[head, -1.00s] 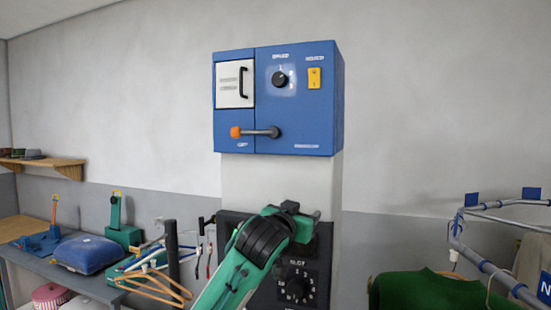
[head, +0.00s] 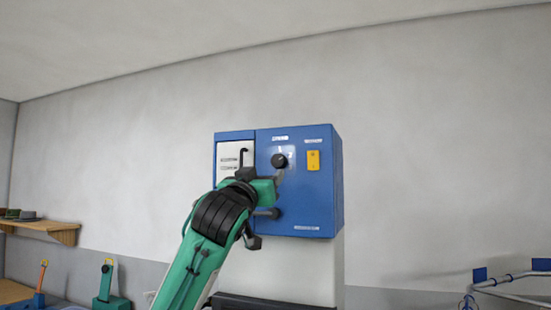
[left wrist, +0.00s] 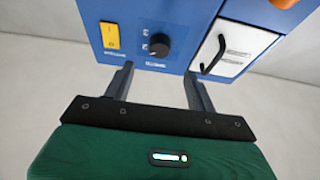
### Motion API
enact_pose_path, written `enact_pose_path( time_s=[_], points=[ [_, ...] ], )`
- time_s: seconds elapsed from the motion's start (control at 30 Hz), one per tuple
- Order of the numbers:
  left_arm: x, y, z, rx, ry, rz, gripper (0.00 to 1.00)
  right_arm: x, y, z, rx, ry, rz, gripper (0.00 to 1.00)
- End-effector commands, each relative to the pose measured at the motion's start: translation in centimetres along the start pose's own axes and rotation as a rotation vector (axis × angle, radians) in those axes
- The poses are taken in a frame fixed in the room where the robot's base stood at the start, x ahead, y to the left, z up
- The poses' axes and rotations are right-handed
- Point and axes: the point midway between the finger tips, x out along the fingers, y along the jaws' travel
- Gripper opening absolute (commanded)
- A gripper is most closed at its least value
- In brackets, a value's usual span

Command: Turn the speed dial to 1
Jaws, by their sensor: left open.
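The speed dial (head: 279,161) is a round black knob on the front of a blue control box (head: 310,195). A "1" shows above it and other marks to its upper right; I cannot tell for sure where its pointer stands. My left gripper (head: 278,178) is just below and in front of the dial in the head view. In the left wrist view, which is upside down, the open, empty fingers (left wrist: 160,84) reach toward the dial (left wrist: 158,46), apart from it, with the dial between their lines. My right gripper is not in view.
A yellow switch (head: 313,160) sits right of the dial. A white door with a black handle (head: 243,157) is to its left. A grey lever (head: 270,212) below is partly hidden by my gripper. A wooden shelf (head: 45,227) is at far left, a blue-tagged rail (head: 510,277) at right.

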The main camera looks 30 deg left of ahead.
Motion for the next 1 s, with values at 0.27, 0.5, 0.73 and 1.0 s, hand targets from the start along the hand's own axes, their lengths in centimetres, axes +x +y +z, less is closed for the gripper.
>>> enact_pose_path(
  time_s=[0.27, 0.5, 0.73, 1.0],
  points=[
    [5.4, 0.0, -0.4, 0.001, -0.004, 0.000, 0.57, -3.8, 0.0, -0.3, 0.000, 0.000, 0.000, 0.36],
    [8.2, 0.0, -0.2, 0.000, -0.003, 0.000, 0.57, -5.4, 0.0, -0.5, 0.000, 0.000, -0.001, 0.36],
    [9.1, 0.0, 0.0, 0.001, -0.001, 0.000, 0.57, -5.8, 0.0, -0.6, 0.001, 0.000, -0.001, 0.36],
    [9.1, 0.0, 0.1, 0.000, -0.001, 0.000, 0.49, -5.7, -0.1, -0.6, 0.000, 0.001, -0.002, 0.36]
  ],
)
